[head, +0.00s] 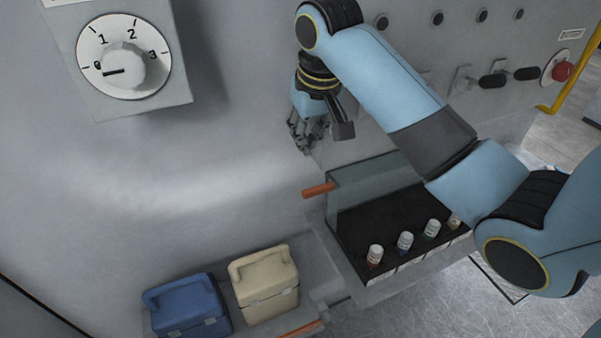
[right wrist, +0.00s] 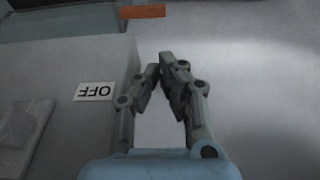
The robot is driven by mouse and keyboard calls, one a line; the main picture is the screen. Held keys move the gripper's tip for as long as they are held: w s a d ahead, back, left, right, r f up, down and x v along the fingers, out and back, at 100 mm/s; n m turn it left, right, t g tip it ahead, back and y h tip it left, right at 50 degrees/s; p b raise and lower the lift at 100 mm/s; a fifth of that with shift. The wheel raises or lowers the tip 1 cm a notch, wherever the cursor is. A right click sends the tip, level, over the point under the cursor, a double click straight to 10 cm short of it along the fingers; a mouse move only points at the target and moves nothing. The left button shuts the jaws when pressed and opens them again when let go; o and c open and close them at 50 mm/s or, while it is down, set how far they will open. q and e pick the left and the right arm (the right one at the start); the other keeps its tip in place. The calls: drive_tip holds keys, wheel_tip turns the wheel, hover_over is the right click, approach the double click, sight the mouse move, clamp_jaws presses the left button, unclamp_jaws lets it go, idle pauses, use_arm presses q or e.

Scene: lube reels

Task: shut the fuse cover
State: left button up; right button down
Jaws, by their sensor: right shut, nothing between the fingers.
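The fuse cover (head: 365,183) is a clear greenish panel, standing raised along the wall side of the fuse box. Its orange handle (head: 320,190) sticks out at the left end and also shows at the top of the right wrist view (right wrist: 141,12). The black fuse box (head: 385,222) holds several fuses with white caps in a row (head: 404,242). My right gripper (head: 298,146) is above the handle in the head view, close to the wall and apart from the cover. Its fingers (right wrist: 162,66) are shut and empty. My left gripper is out of view.
A blue case (head: 187,306) and a cream case (head: 264,286) sit on a shelf to the lower left. A dial (head: 122,60) is on the wall at upper left. Levers (head: 492,81) and a red button (head: 562,71) are at upper right.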

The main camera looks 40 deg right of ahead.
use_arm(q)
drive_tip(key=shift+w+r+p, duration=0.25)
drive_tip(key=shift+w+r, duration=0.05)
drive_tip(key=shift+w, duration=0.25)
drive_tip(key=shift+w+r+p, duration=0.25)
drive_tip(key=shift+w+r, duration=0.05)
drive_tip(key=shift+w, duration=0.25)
use_arm(e)
drive_tip(key=x, duration=1.2)
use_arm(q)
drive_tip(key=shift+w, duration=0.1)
use_arm(e)
drive_tip(key=shift+f, duration=0.1)
